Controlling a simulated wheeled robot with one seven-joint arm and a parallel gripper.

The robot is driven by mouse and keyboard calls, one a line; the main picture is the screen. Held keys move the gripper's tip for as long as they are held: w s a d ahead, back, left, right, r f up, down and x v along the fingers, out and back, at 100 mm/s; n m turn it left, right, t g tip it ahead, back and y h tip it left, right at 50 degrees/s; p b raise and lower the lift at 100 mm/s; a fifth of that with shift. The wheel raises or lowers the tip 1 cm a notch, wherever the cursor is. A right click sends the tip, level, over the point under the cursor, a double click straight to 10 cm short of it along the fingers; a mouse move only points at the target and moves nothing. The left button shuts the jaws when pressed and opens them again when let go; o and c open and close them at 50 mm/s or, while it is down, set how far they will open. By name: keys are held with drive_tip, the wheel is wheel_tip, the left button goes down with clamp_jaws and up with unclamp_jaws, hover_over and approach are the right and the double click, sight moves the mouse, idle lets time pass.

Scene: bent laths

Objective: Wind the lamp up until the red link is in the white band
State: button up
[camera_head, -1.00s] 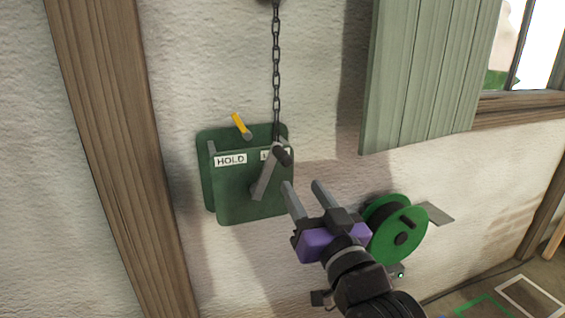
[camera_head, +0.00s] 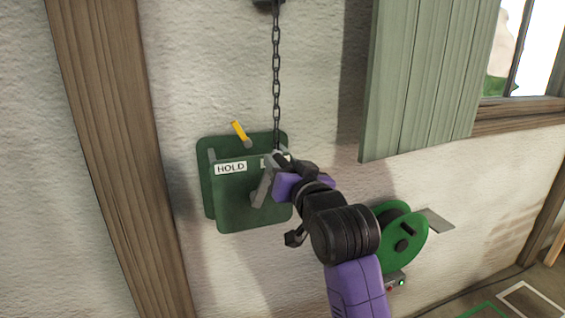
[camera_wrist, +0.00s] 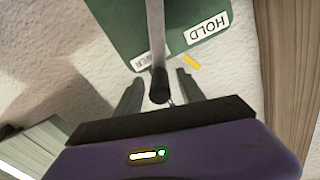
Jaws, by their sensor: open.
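The green winch box (camera_head: 235,205) is fixed to the wall, with a HOLD label (camera_head: 230,168) and a second label partly hidden. A yellow-tipped lever (camera_head: 239,131) stands at its top, leaning toward the HOLD side. The grey crank arm (camera_head: 264,186) points up and right; its dark handle (camera_wrist: 159,85) lies between my open fingers in the wrist view. My gripper (camera_wrist: 158,92) is open around the handle, with gaps visible on both sides. It also shows in the head view (camera_head: 284,170). The chain (camera_head: 276,75) runs straight up from the box. No lamp, red link or white band shows.
A green shutter (camera_head: 425,80) hangs at upper right by the window. A green reel (camera_head: 403,238) sits on the wall to the right, behind my arm. A wooden post (camera_head: 115,160) stands left of the box. The wall between post and box is clear.

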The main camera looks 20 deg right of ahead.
drive_tip(key=shift+w, duration=0.35)
clamp_jaws()
idle(1.2)
